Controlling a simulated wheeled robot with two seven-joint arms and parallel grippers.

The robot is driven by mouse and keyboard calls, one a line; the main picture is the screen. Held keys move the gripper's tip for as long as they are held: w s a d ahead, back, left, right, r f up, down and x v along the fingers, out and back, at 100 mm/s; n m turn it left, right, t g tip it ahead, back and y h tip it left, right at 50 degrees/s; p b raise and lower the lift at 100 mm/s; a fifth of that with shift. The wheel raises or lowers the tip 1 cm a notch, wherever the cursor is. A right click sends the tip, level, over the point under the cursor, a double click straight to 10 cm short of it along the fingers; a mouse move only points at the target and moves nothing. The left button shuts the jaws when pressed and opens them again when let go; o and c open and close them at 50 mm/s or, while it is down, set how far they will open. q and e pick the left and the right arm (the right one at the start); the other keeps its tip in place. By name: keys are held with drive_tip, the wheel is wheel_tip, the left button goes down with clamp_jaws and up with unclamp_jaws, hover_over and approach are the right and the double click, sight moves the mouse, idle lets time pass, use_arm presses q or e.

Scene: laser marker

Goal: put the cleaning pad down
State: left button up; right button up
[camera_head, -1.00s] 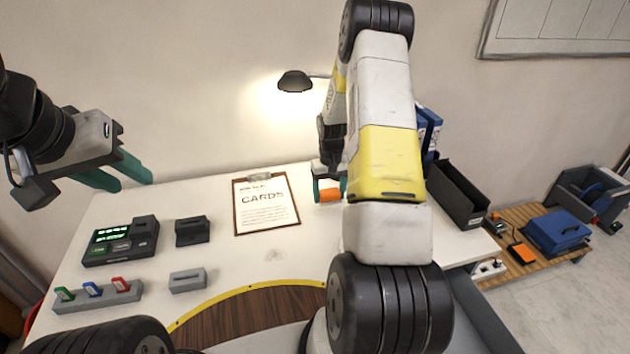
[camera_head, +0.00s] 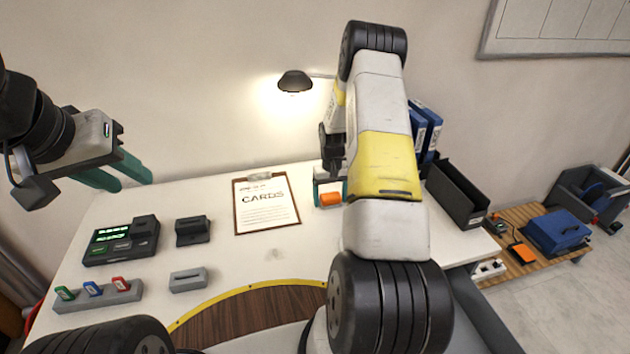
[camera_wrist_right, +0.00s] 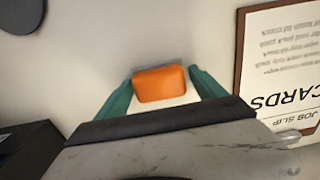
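The orange cleaning pad (camera_head: 331,199) lies on the white tabletop, right of the clipboard. My right gripper (camera_head: 331,188) is over it, pointing down. In the right wrist view the cleaning pad (camera_wrist_right: 159,83) sits between the teal fingertips of my right gripper (camera_wrist_right: 160,78), with a narrow gap on each side, so the fingers look open around it. My left gripper (camera_head: 132,178) is open and empty, raised at the left of the head view.
The clipboard (camera_head: 266,215) with a job slip lies beside the pad. A desk lamp (camera_head: 295,82) stands behind. A black open bin (camera_head: 457,194) and blue binders (camera_head: 431,132) are at the right. A key rack (camera_head: 98,295) and grey blocks sit at the left.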

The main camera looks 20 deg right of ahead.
drive_tip(key=shift+o, duration=0.2)
drive_tip(key=shift+r, duration=0.1)
wheel_tip(320, 180, up, 12)
wheel_tip(320, 180, up, 11)
drive_tip(key=t, duration=0.1)
hover_over(331, 195)
drive_tip(key=s+a, duration=0.3)
drive_tip(key=a, duration=0.1)
drive_tip(key=s+a+r+t, duration=0.2)
drive_tip(key=s+a+r, duration=0.3)
drive_tip(key=r, duration=0.4)
drive_tip(key=s+a+r+t, duration=0.1)
drive_tip(key=s+a+r, duration=0.1)
drive_tip(key=s, duration=0.5)
drive_tip(key=s+a+r+t+y, duration=0.1)
drive_tip(key=s+a+r, duration=0.1)
drive_tip(key=s, duration=0.5)
drive_tip(key=s+a+r+n+t+y, duration=0.1)
drive_tip(key=s+a+r, duration=0.2)
drive_tip(key=s, duration=0.4)
drive_tip(key=shift+s+r, duration=0.25)
drive_tip(key=shift+r, duration=0.3)
drive_tip(key=shift+o, duration=0.2)
